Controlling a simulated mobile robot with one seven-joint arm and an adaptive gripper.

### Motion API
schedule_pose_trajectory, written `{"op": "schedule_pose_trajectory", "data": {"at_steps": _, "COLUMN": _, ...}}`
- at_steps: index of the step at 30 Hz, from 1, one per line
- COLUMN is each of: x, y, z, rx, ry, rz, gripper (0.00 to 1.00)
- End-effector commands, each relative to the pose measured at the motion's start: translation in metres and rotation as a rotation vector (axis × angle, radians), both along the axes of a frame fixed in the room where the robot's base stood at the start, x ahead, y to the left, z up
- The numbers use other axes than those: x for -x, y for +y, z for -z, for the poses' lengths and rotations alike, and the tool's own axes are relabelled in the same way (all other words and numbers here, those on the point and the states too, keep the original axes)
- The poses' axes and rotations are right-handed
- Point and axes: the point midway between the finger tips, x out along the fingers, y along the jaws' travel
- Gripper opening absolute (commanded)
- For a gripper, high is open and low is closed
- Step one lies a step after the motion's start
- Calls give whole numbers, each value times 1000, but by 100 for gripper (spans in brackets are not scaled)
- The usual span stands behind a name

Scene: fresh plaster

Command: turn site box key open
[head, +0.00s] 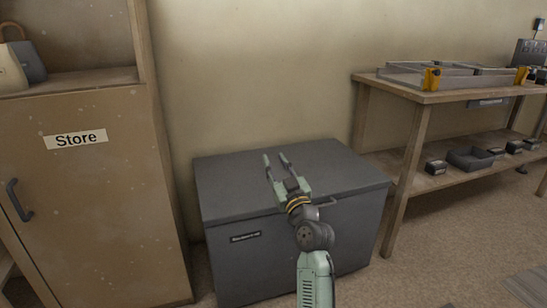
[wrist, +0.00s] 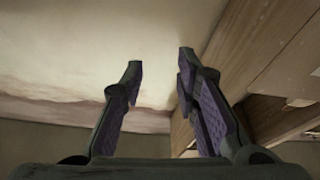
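The site box (head: 290,245) is a dark grey chest on the floor in the head view, its lid (head: 235,180) shut. A small label (head: 245,237) is on its front. A light curved piece like a handle (head: 328,203) shows at the front edge beside my wrist, partly hidden by the arm. I cannot make out a key. My gripper (head: 275,160) appears over the lid, fingers pointing away toward the back wall. In the wrist view my gripper (wrist: 160,65) has its two fingers apart with nothing between them. The box does not clearly show there.
A wooden cupboard (head: 95,195) marked Store stands left of the box. A wooden workbench (head: 440,97) stands right, with a metal frame on top and dark trays on its lower shelf. Bare wall (head: 250,75) is behind the box.

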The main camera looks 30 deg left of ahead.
Motion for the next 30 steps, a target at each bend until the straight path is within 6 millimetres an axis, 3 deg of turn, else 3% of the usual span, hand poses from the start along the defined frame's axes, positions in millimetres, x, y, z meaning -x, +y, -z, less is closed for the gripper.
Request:
{"op": "schedule_pose_trajectory", "data": {"at_steps": 7, "x": 7, "y": 4, "z": -13, "rx": -11, "ry": -14, "rz": -3, "gripper": 28}}
{"op": "schedule_pose_trajectory", "data": {"at_steps": 17, "x": 5, "y": 2, "z": -7, "rx": -11, "ry": -5, "rz": -3, "gripper": 28}}
{"op": "schedule_pose_trajectory", "data": {"at_steps": 20, "x": -13, "y": -7, "z": 32, "rx": -7, "ry": 66, "rz": -8, "gripper": 28}}
{"op": "schedule_pose_trajectory", "data": {"at_steps": 23, "x": -44, "y": -30, "z": 108, "rx": -16, "ry": 216, "rz": -21, "gripper": 28}}
{"op": "schedule_pose_trajectory", "data": {"at_steps": 24, "x": -57, "y": -42, "z": 143, "rx": -24, "ry": 287, "rz": -28, "gripper": 28}}
{"op": "schedule_pose_trajectory", "data": {"at_steps": 27, "x": -82, "y": -74, "z": 222, "rx": -68, "ry": 461, "rz": -41, "gripper": 28}}
{"op": "schedule_pose_trajectory", "data": {"at_steps": 30, "x": -97, "y": -104, "z": 285, "rx": -119, "ry": 606, "rz": -51, "gripper": 28}}
